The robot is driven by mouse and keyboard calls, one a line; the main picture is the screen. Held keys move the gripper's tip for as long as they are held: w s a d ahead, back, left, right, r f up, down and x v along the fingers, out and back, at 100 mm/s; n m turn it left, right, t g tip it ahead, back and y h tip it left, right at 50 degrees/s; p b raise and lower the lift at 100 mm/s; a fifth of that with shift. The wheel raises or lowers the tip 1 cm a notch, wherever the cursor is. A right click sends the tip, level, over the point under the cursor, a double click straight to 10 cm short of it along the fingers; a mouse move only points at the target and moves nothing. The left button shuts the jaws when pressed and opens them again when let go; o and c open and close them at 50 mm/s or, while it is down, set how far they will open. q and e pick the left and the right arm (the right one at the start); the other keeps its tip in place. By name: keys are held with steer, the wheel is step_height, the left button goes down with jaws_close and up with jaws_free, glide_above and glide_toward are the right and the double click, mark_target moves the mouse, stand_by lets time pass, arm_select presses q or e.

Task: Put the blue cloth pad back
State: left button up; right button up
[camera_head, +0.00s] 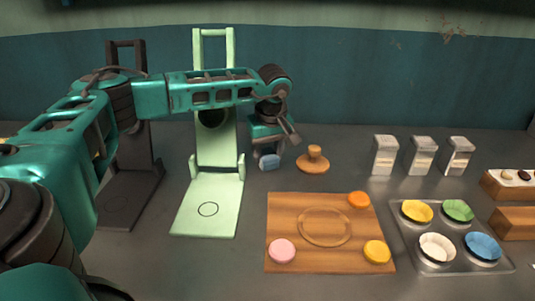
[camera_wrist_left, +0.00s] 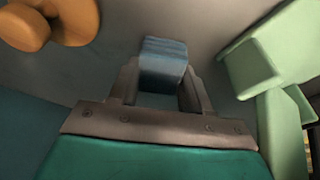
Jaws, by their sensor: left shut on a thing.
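The blue cloth pad (camera_head: 269,161) is a small blue block in the head view, between the light green stand (camera_head: 207,205) and the round wooden knob piece (camera_head: 313,160). My left gripper (camera_head: 266,152) points down over it and is shut on the pad. In the left wrist view the pad (camera_wrist_left: 163,64) sits between the two fingers of my left gripper (camera_wrist_left: 160,88). The fingers cover part of its sides. I cannot tell whether the pad touches the counter. My right gripper is not in view.
A wooden board (camera_head: 325,262) with pink, orange and yellow discs lies at front centre. A metal tray (camera_head: 448,265) of coloured cups is to its right. Several small cartons (camera_head: 421,155) stand behind. A dark stand (camera_head: 130,200) is at left. Bare counter surrounds the wooden knob piece.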

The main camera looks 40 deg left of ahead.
arm_select(q)
steer(key=shift+f, duration=0.15)
steer(key=o, duration=0.9)
steer(key=shift+o, duration=0.2)
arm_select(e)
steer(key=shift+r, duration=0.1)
arm_select(q)
steer(key=shift+d+r, duration=0.1)
steer(key=shift+r, duration=0.35)
steer(key=p+v, duration=0.1)
steer(key=v, duration=1)
steer(key=shift+r+p, duration=0.15)
steer(key=shift+p, duration=0.2)
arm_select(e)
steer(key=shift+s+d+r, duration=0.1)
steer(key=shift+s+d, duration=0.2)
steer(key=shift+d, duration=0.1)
arm_select(q)
steer(key=shift+s, duration=0.1)
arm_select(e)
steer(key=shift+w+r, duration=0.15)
